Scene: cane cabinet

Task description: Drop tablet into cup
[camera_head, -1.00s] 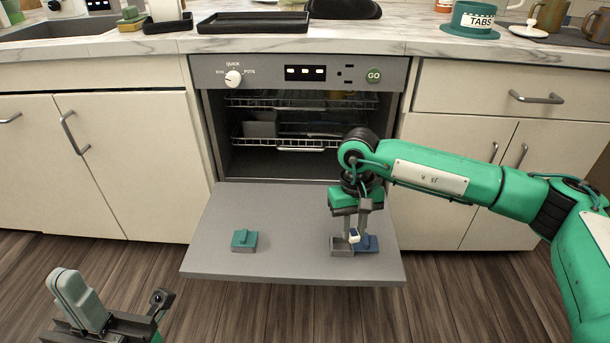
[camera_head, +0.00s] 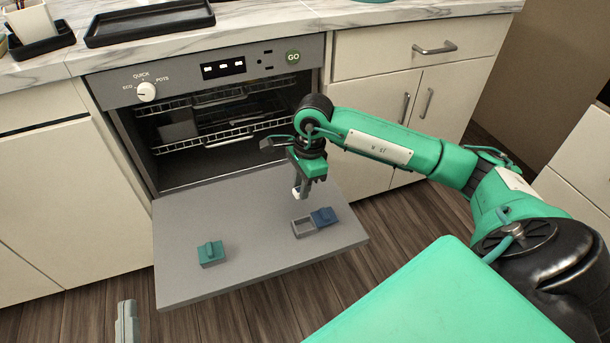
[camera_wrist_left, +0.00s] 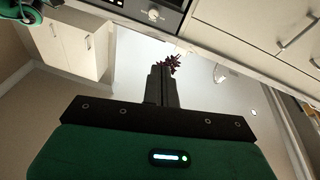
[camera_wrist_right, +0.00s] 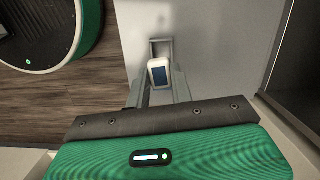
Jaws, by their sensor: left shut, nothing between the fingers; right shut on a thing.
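The tablet is a small white block with a dark blue face (camera_wrist_right: 159,75). My right gripper (camera_head: 299,190) is shut on it, and its white end (camera_head: 296,195) shows at the fingertips in the head view. The cup (camera_head: 303,227) is a small grey open box on the lowered dishwasher door, with a blue sliding lid (camera_head: 324,216) at its right. The tablet is above and apart from the cup; in the right wrist view the cup's rim (camera_wrist_right: 161,41) shows just beyond the tablet. My left gripper (camera_wrist_left: 164,86) is shut and empty; only part of it (camera_head: 126,322) shows in the head view.
The dishwasher door (camera_head: 250,280) lies open and flat. A teal lidded piece (camera_head: 211,253) sits on its left part. The racks (camera_head: 210,140) are inside the dishwasher behind the door. A black tray (camera_head: 150,22) is on the counter. The door's middle is clear.

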